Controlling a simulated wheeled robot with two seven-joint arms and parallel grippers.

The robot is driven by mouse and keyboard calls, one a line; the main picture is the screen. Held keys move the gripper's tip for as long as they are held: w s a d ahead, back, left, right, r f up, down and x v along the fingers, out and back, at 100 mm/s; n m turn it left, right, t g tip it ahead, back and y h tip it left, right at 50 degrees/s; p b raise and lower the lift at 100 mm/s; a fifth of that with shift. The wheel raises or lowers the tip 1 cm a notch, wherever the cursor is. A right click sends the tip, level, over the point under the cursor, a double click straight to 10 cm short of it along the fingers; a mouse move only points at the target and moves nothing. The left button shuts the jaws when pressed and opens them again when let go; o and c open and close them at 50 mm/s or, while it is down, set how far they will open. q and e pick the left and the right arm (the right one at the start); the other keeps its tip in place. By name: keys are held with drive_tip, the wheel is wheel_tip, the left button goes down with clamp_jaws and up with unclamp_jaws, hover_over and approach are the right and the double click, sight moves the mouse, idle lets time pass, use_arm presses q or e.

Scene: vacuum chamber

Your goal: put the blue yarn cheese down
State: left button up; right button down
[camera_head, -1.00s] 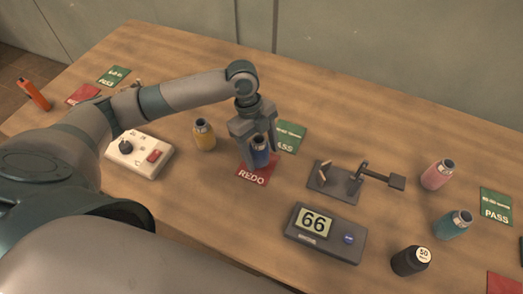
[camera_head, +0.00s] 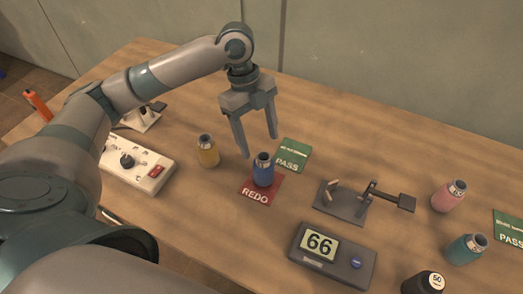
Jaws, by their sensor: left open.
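The blue yarn cheese (camera_head: 263,171) stands upright on the red REDO card (camera_head: 259,191), toward the card's upper part. My left gripper (camera_head: 258,147) is open and empty, raised above and just behind the blue cheese. Its two fingers point down and are apart from the cheese. My right gripper is not in view.
A yellow cheese (camera_head: 208,151) stands to the left, and a green PASS card (camera_head: 292,155) lies to the right. A scale reading 66 (camera_head: 333,256) and a dark metal fixture (camera_head: 342,203) are nearer right.

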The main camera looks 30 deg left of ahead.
use_arm(q)
drive_tip(key=shift+a+r, duration=0.1)
drive_tip(key=shift+r, duration=0.35)
idle(0.5)
